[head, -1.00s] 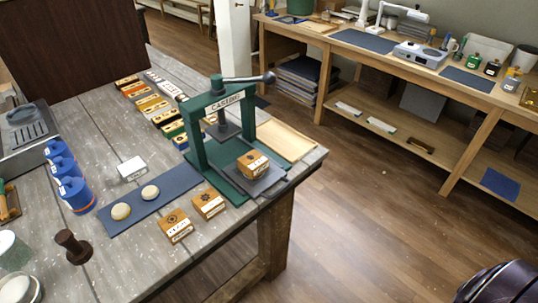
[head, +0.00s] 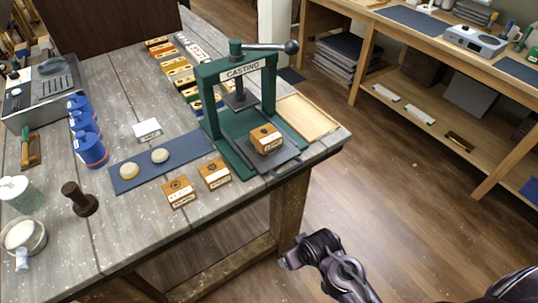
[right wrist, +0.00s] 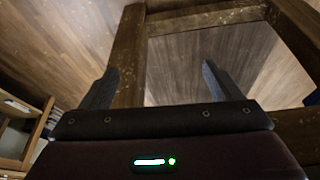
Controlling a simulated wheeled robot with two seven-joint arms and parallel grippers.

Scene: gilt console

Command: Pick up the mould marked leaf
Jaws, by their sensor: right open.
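Three small wooden moulds with dark emblems and white labels are in the head view. One mould (head: 265,139) sits on the plate of the green casting press (head: 211,103). Two more, a left mould (head: 179,192) and a right mould (head: 214,173), stand side by side on the table in front of the press. Their labels are too small to read, so I cannot tell which is marked leaf. My right gripper (head: 290,257) is below and right of the table's edge, away from all moulds. In the right wrist view its fingers (right wrist: 157,85) are apart and empty. My left gripper is out of view.
A blue mat (head: 130,176) holds two round pale pieces. Blue tubs (head: 92,150), a dark stamp (head: 76,197) and a white label block (head: 147,131) stand to the left. A wooden tray (head: 306,117) lies right of the press. Table legs and floor are near my gripper.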

